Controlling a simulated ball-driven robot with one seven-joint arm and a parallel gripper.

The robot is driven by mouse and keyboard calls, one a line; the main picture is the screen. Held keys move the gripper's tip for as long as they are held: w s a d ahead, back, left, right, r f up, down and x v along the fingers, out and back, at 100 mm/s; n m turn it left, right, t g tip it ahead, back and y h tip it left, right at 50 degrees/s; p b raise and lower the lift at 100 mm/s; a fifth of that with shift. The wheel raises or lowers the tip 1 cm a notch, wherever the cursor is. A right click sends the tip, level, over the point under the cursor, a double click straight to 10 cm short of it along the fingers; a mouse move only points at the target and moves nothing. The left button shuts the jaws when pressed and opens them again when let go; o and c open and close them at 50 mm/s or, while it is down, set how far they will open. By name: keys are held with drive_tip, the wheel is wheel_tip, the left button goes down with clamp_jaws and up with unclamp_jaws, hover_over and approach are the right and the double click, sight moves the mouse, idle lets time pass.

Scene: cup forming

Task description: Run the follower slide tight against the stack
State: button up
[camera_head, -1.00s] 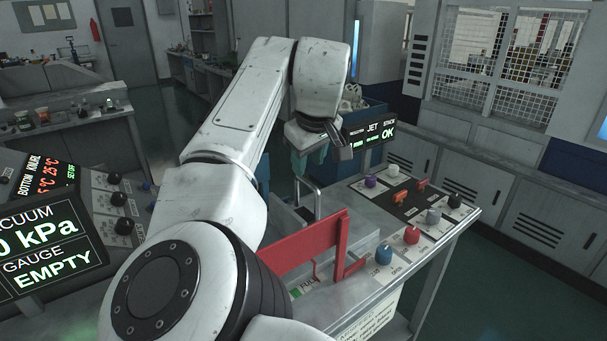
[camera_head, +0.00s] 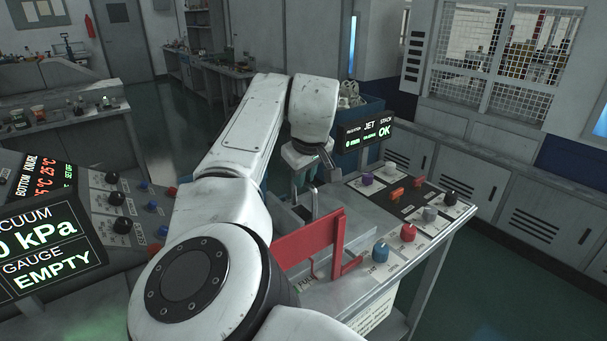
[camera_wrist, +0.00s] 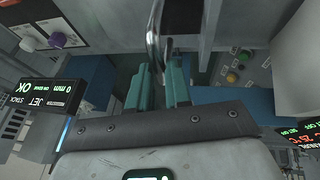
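My gripper (camera_head: 302,180) hangs over the middle of the bench, behind the red plate, close to a grey metal hoop handle (camera_head: 314,203). The stack itself cannot be made out. A display (camera_head: 366,134) reads "JET", "STACK" and "OK".
A red upright plate (camera_head: 307,243) stands in front of the hoop. Several coloured knobs and orange switches sit on the panel (camera_head: 440,229) at right. At left are a gauge screen (camera_head: 40,245) reading "EMPTY" and a knob panel (camera_head: 125,190).

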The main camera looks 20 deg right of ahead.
clamp_jaws()
drive_tip(key=s+a+p, duration=0.3)
drive_tip(key=s+a, duration=0.1)
drive_tip(key=a, duration=0.9)
drive_tip(key=shift+a+p, duration=0.15)
drive_tip(key=shift+p, duration=0.25)
drive_tip(key=shift+s, duration=0.15)
drive_tip(key=shift+o, duration=2.3)
unclamp_jaws()
drive_tip(key=b+v, duration=0.2)
drive_tip(key=v, duration=0.8)
drive_tip(key=shift+r, duration=0.35)
drive_tip(key=shift+s, duration=0.15)
